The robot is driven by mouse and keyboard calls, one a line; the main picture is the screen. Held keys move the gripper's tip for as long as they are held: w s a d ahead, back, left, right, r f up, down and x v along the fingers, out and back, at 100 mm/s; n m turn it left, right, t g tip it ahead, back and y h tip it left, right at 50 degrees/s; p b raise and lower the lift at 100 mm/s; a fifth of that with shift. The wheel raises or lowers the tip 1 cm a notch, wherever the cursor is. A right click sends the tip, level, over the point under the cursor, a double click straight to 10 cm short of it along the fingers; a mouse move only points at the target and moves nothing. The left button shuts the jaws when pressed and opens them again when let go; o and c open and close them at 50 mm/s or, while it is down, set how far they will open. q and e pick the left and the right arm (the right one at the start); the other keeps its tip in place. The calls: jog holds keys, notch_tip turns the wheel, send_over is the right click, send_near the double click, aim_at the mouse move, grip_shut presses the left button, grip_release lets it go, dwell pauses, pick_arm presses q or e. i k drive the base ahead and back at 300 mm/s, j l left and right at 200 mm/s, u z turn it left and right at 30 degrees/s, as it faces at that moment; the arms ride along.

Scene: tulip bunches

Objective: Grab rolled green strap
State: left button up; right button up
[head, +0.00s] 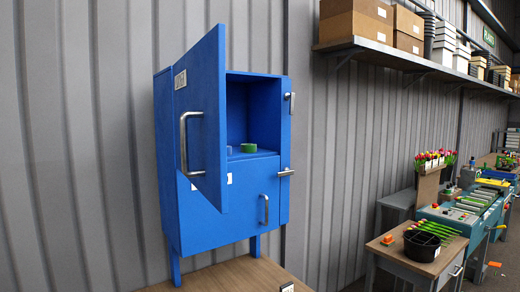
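A small green roll (248,148), which looks like the rolled strap, sits on the floor of the upper compartment of a blue cabinet (215,232). A pale, partly hidden item (229,150) stands just left of it, near the door's edge. The upper door (203,110) is swung open toward me and covers the left part of the compartment. The lower door (255,200) is shut. Neither of my grippers shows in the head view.
The cabinet stands on a wooden table (225,276) against a grey corrugated wall. A wall shelf (400,60) with boxes runs along the upper right.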

aim_at(245, 148)
jog(key=i+l, duration=0.1)
jog(key=l, duration=0.15)
jog(key=k, duration=0.35)
jog(key=k+u, duration=0.1)
jog(key=u, duration=0.25)
jog(key=k+u, duration=0.1)
jog(key=u, duration=0.25)
jog(key=k+j+u, duration=0.1)
jog(key=u, duration=2.1)
jog(key=k+l+u, duration=0.4)
jog(key=l+u, duration=0.15)
jog(key=l, duration=0.25)
jog(key=k+l, duration=0.3)
jog(key=l, duration=0.2)
jog(key=k+l, duration=0.3)
jog(key=l, duration=0.15)
jog(key=k+l, duration=0.3)
jog(key=l, duration=0.2)
jog(key=k+l, duration=0.3)
jog(key=l, duration=0.15)
jog(key=k+l, duration=0.3)
jog(key=l, duration=0.2)
jog(key=k+l, duration=0.3)
jog(key=l, duration=0.15)
